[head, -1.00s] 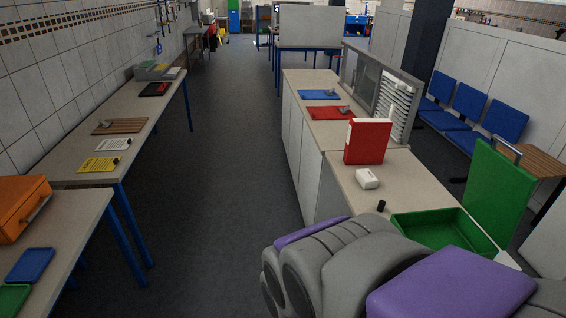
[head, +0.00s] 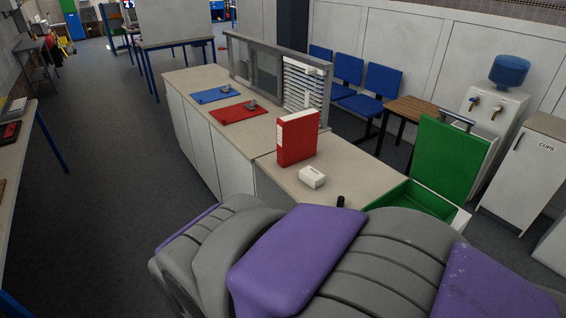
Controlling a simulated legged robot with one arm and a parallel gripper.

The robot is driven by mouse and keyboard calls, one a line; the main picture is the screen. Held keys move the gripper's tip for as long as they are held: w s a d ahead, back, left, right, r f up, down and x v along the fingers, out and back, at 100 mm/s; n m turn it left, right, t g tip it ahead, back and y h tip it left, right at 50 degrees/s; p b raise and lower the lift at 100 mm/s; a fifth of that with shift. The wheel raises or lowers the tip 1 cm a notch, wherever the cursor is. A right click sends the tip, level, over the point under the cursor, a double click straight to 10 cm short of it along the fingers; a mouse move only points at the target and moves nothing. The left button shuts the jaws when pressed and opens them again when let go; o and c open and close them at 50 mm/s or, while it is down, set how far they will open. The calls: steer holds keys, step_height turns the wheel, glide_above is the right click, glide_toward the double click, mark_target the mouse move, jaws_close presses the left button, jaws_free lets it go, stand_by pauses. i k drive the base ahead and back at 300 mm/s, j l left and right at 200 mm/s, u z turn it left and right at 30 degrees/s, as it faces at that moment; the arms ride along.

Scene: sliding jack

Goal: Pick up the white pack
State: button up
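A small white pack (head: 312,177) lies on the beige counter top (head: 345,163), in front of a red binder (head: 297,138) that stands upright. A small black cylinder (head: 340,201) stands nearer to me on the same counter. My gripper does not show in the head view. Large grey and purple parts of my own body fill the bottom of the picture and cover the near edge of the counter.
An open green case (head: 452,158) sits right of the pack, its lid raised. Blue (head: 216,94) and red (head: 238,113) mats lie farther along the counter, before a grey slatted rack (head: 303,92). The floor left of the counter is clear.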

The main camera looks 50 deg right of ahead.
mark_target(313, 178)
steer(key=i+z, duration=0.25)
steer(key=z, duration=0.2)
steer(key=i+z, duration=0.25)
steer(key=z, duration=0.2)
steer(key=i+j+z, duration=0.15)
steer(key=z, duration=0.35)
steer(key=i+j+z, duration=0.25)
steer(key=z, duration=0.2)
steer(key=i+j+z, duration=0.15)
steer(key=z, duration=0.35)
steer(key=i+j+z, duration=0.1)
steer(key=j+z, duration=0.15)
steer(key=z, duration=0.25)
steer(key=i+j+z, duration=0.1)
steer(key=j+z, duration=0.15)
steer(key=z, duration=0.25)
steer(key=j+z, duration=0.25)
steer(key=z, duration=0.25)
steer(key=j+z, duration=0.75)
